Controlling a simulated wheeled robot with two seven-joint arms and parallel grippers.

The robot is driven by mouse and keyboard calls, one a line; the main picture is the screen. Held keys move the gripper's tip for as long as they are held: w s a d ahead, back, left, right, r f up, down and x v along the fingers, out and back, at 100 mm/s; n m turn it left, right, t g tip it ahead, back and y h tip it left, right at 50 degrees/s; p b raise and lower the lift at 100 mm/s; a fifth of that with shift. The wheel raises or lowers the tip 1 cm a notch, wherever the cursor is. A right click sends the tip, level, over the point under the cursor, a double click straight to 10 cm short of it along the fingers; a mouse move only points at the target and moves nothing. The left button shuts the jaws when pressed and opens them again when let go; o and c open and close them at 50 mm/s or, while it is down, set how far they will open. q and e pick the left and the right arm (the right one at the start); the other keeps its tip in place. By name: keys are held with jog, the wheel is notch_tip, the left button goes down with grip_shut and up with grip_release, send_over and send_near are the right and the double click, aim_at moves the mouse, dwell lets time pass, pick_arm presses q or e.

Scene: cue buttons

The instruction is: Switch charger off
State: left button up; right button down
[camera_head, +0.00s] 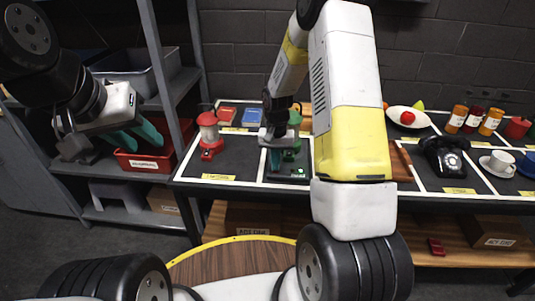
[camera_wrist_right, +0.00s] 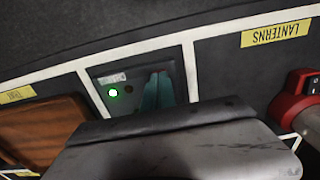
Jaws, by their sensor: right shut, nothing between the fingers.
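The charger is a dark flat box with a lit green light; it lies in a front compartment of the table in the head view (camera_head: 299,173). It also shows in the right wrist view (camera_wrist_right: 125,78), with the green light at its left and a small dark spot beside the light. My right gripper (camera_head: 275,163) is shut and empty, its teal fingertips over the charger's right part in the right wrist view (camera_wrist_right: 158,92). I cannot tell if they touch it. My left gripper (camera_head: 146,144) is open and empty, in front of the shelf, far from the charger.
A red lantern (camera_head: 209,136) stands left of the charger, and a green lantern (camera_head: 293,143) stands close behind it. A black telephone (camera_head: 446,157), a white cup (camera_head: 501,162) and several jars are at the right. A red bin (camera_head: 145,163) sits on the left shelf.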

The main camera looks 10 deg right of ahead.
jog(key=shift+r, duration=3.3)
jog(key=s+r+n+t+y, duration=0.1)
jog(key=s+r, duration=0.4)
jog(key=r, duration=0.3)
jog(key=s+r+n+t, duration=0.15)
jog(key=s+r, duration=0.25)
jog(key=r, duration=0.5)
jog(key=s+a+r+n+t+y, duration=0.1)
jog(key=s+r, duration=0.6)
jog(key=s, duration=0.8)
jog(key=a+t, duration=0.1)
jog(key=t, duration=0.1)
jog(key=shift+s+t, duration=0.15)
jog(key=shift+t, duration=0.2)
jog(key=shift+a+n, duration=0.1)
jog(key=shift+n, duration=0.15)
